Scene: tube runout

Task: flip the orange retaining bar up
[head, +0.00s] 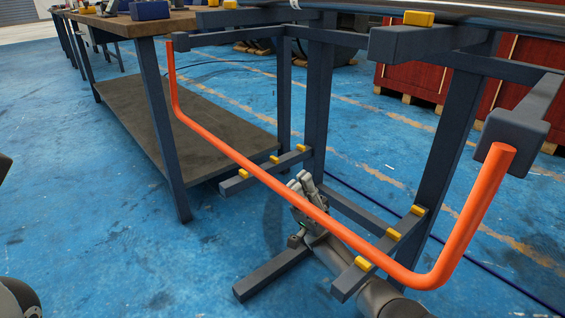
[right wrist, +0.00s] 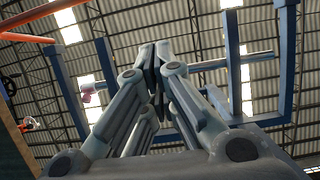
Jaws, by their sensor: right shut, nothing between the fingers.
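The orange retaining bar (head: 262,178) is a long U-shaped tube on the dark blue rack in the head view. Its two side arms reach up to the rack's end brackets, and its long middle stretch hangs low along the front. My right gripper (head: 303,180) is shut and empty, pointing up just behind the bar's middle stretch, which crosses in front of its lower part. Whether they touch I cannot tell. In the right wrist view the closed fingers (right wrist: 155,62) point upward, and part of the orange bar (right wrist: 45,13) shows at upper left. My left gripper is not in view.
The rack's lower arms (head: 265,172) carry yellow pads and stand close to my right gripper and forearm. A metal tube (head: 330,5) lies on the rack's top. A workbench (head: 150,22) stands at the left, and red crates (head: 425,80) stand behind.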

